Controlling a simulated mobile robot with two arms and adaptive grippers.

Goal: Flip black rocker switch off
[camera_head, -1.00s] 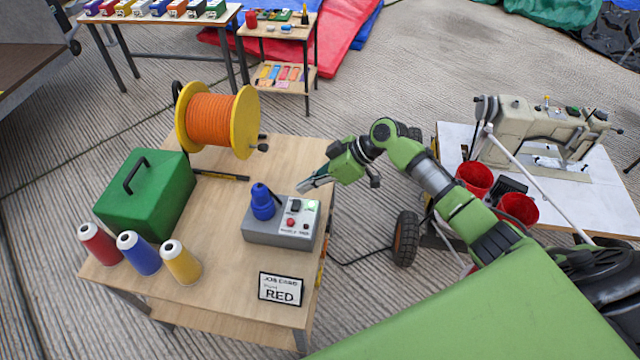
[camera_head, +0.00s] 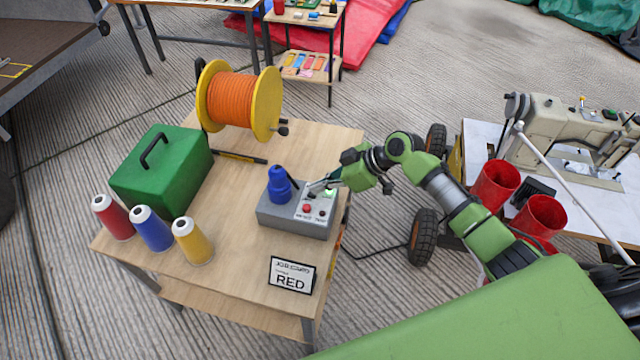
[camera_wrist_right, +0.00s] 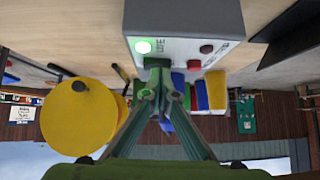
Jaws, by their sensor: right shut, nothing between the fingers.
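The fingers largely hide the switch. In the right wrist view, the shut fingertips (camera_wrist_right: 158,88) are right at a dark block (camera_wrist_right: 157,63) between the lit green lamp (camera_wrist_right: 142,46) and the red button (camera_wrist_right: 194,65). Contact cannot be told.
An orange cable reel (camera_head: 235,98), a green case (camera_head: 160,175), several thread spools (camera_head: 151,229) and a job card (camera_head: 291,275) reading RED share the wooden table (camera_head: 235,235). A sewing machine (camera_head: 560,125) and red cups (camera_head: 495,187) stand at the right.

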